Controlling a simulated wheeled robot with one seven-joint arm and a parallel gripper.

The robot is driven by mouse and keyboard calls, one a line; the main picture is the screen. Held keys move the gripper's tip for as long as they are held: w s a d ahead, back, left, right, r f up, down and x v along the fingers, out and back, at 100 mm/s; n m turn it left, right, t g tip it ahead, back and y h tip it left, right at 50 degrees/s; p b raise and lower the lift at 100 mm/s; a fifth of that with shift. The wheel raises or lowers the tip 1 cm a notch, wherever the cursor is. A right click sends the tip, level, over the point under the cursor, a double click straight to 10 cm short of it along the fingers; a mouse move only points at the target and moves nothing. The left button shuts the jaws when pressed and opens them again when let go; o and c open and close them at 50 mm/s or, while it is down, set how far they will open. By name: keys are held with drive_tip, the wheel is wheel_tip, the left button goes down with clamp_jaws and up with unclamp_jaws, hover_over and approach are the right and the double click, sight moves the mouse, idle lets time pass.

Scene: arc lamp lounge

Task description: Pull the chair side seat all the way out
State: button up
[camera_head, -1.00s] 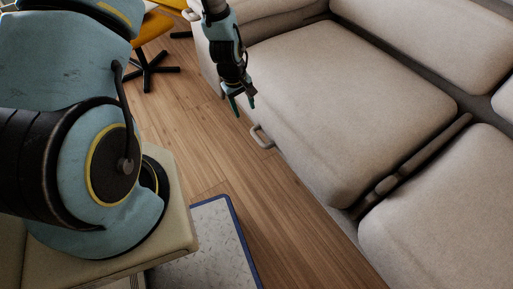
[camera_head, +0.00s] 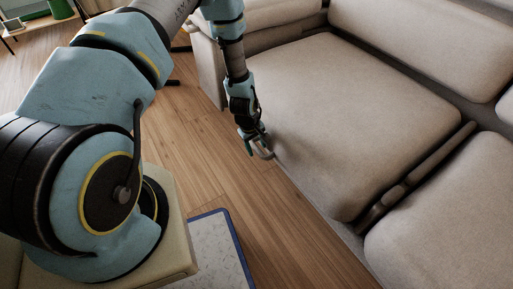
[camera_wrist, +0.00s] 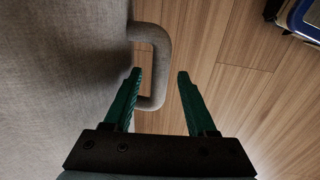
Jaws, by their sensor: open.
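The chair side seat (camera_head: 345,120) is a beige cushioned sofa section; its grey fabric side also fills the left of the wrist view (camera_wrist: 60,70). A loop handle (camera_wrist: 160,50) sticks out from that side. In the head view the handle (camera_head: 266,152) shows just beside my gripper (camera_head: 256,143). In the wrist view my gripper (camera_wrist: 160,75) is open, with two green fingers. The handle's outer bar lies between the fingertips, nearer the left finger, which overlaps the loop. I cannot tell whether they touch.
Another sofa section (camera_head: 440,220) stands at the right, past a dark gap. Wooden floor (camera_head: 200,130) lies clear in front of the seat. A blue-edged base (camera_head: 232,245) is at the bottom. A green shelf (camera_head: 60,10) stands far back left.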

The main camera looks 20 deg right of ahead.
clamp_jaws()
idle(0.5)
idle(1.0)
